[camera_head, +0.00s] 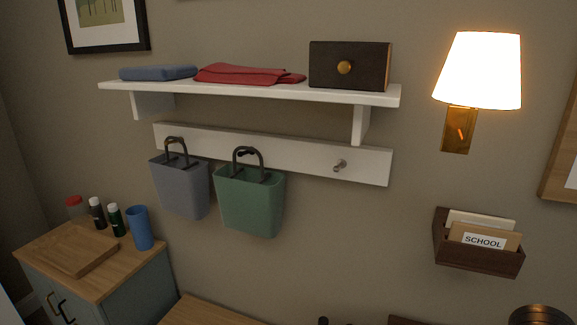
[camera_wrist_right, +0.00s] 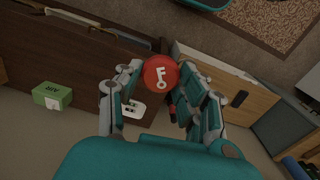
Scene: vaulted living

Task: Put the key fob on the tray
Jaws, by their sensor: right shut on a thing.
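A round red key fob (camera_wrist_right: 161,73) with a white key symbol is in the right wrist view. My right gripper (camera_wrist_right: 158,86) is shut on it, with a teal-and-grey finger on either side. A small red piece shows just below the disc, partly hidden by the fingers. A flat wooden tray-like piece (camera_head: 75,254) lies on the cabinet top at the left of the head view; I cannot tell for sure that it is the tray. Neither gripper shows in the head view, and my left gripper is in no view.
A wall shelf (camera_head: 250,90) holds folded cloths and a dark box. Two baskets (camera_head: 250,205) hang below it. Bottles and a blue cup (camera_head: 139,228) stand behind the tray-like piece. The wrist view shows dark wooden furniture (camera_wrist_right: 60,50) and a green box (camera_wrist_right: 53,96).

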